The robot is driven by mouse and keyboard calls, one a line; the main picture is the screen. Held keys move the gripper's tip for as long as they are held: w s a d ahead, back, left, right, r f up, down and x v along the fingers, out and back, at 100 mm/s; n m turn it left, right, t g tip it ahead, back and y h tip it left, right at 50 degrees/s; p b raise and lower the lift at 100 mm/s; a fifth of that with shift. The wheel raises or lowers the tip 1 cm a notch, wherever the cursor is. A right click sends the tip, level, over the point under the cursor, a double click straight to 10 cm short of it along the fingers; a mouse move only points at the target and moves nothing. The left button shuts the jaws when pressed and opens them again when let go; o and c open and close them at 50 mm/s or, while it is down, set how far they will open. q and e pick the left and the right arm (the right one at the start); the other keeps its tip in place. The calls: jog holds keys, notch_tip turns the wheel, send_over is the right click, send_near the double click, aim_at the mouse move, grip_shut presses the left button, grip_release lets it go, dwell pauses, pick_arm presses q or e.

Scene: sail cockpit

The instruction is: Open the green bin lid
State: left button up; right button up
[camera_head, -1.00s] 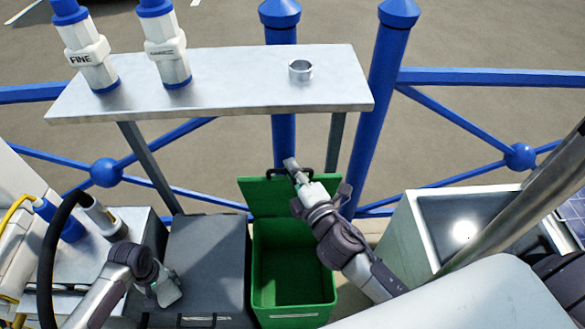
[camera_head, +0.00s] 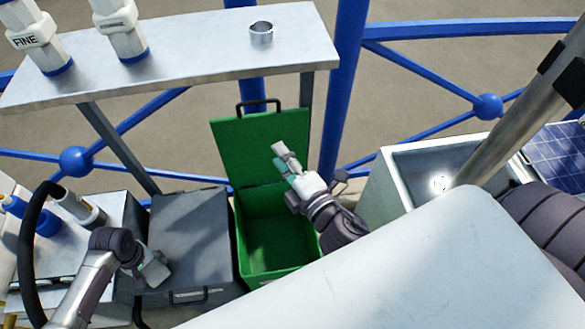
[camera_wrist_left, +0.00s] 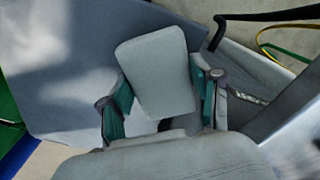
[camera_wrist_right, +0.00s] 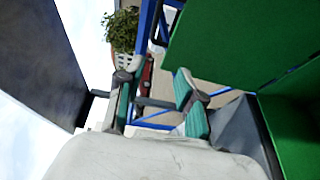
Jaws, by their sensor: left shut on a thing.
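The green bin (camera_head: 277,262) stands open, and its empty inside shows. Its green lid (camera_head: 235,150) stands raised at the bin's back edge, with a black handle (camera_head: 258,103) at the top. My right gripper (camera_head: 282,152) is in front of the lid's right part, below and apart from the handle. In the right wrist view its fingers (camera_wrist_right: 157,95) are apart with nothing between them, and the green lid (camera_wrist_right: 225,45) is at the right. My left gripper (camera_wrist_left: 160,95) is shut on a light grey block (camera_wrist_left: 155,72), above the dark grey box beside the bin.
The dark grey closed box (camera_head: 188,235) stands directly left of the bin. A metal shelf (camera_head: 190,55) with a metal ring (camera_head: 261,32) is above and behind. A white open container (camera_head: 385,195) and a slanted pole (camera_head: 510,125) are at the right.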

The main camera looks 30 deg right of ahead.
jog(key=shift+s+d+r, duration=0.1)
jog(key=shift+s+d, duration=0.05)
jog(key=shift+s, duration=1)
jog(key=shift+s+d, duration=0.1)
jog(key=shift+s, duration=1.05)
